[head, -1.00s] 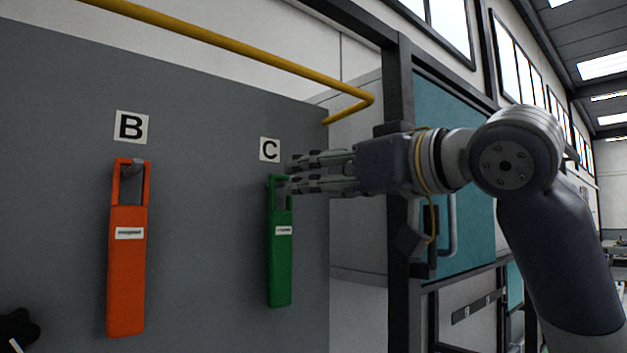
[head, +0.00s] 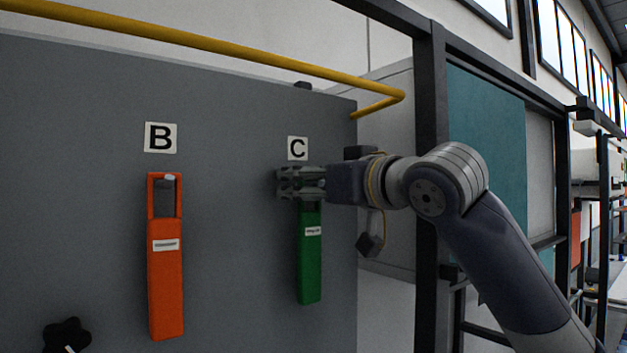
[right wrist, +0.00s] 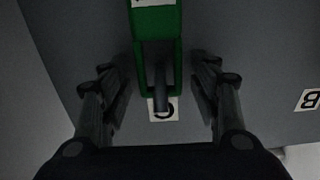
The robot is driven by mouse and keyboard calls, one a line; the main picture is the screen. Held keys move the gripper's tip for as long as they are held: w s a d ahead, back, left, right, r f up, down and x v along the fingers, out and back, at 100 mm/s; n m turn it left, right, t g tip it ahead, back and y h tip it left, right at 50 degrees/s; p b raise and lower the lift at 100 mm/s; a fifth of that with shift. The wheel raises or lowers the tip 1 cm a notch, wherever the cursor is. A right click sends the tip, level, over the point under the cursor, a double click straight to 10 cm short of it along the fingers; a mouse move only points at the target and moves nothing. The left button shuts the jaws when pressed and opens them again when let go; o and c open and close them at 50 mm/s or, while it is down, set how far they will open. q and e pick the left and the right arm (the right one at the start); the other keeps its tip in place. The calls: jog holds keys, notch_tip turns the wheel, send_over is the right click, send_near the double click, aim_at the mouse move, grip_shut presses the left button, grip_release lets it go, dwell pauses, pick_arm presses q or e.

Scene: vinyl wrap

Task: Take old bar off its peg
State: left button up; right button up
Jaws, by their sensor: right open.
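A green bar (head: 310,262) hangs on the grey panel below the label C (head: 298,149). My right gripper (head: 285,183) is at the top of this bar and hides its handle loop in the head view. In the right wrist view the fingers (right wrist: 160,95) are open, one on each side of the green loop (right wrist: 139,72), with clear gaps. A grey peg (right wrist: 161,88) shows inside the loop. An orange bar (head: 166,275) hangs by its loop on a peg below the label B (head: 160,138). The writing on both bars is too small to read.
A yellow pipe (head: 230,47) runs above the grey panel (head: 90,180) and bends at its right edge. A dark frame post (head: 431,150) stands to the right, behind my right arm. A black knob (head: 67,335) is at the lower left.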

jog(key=shift+c, duration=0.3)
jog(key=c, duration=1.2)
jog(key=shift+r, duration=0.15)
jog(key=shift+a+r, duration=0.1)
jog(key=shift+r, duration=0.55)
